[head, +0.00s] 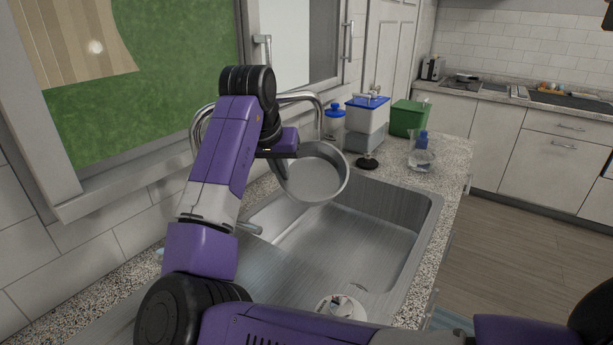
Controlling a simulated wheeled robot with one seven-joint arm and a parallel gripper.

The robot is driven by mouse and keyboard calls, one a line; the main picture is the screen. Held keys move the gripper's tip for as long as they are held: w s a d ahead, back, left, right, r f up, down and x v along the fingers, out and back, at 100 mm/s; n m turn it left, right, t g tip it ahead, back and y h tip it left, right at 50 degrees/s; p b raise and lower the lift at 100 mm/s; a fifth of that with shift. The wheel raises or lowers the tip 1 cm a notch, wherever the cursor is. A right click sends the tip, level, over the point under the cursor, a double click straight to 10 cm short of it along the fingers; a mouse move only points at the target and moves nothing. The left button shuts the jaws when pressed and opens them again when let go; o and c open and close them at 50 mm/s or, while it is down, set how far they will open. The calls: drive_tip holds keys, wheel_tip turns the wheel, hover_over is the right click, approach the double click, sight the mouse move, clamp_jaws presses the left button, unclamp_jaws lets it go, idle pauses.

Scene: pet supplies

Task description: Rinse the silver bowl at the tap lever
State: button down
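The silver bowl (319,178) is a round metal bowl in the head view, held tilted above the far left part of the sink (345,240), its inside facing me. My gripper (281,174) is at the bowl's left rim and appears shut on it; the fingertips are partly hidden. The tap (300,97) is a curved chrome pipe behind my arm, its spout end coming down just behind the bowl. A short metal bar (250,228) at the sink's left edge may be the tap lever; my arm hides much of that area.
A white round dish (341,305) with something in it is at the sink's near end. Beyond the sink stand a blue-capped bottle (333,127), a blue-lidded container (367,115), a green box (408,118) and a clear vessel (421,158). The window wall is close on the left.

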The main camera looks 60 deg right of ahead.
drive_tip(key=s+a+p, duration=0.1)
drive_tip(key=s+a, duration=0.3)
drive_tip(key=a, duration=0.2)
drive_tip(key=shift+s+a, duration=0.15)
idle(0.5)
idle(1.2)
drive_tip(key=s+a+r+p, duration=0.3)
drive_tip(key=a+r+p, duration=0.1)
drive_tip(key=shift+p, duration=0.4)
drive_tip(key=shift+w, duration=0.1)
idle(0.5)
drive_tip(key=w+d+f+b, duration=0.3)
drive_tip(key=d+f+b, duration=0.1)
drive_tip(key=d, duration=0.1)
drive_tip(key=shift+w+d+b, duration=0.15)
drive_tip(key=shift+w+b, duration=0.2)
drive_tip(key=shift+b, duration=0.05)
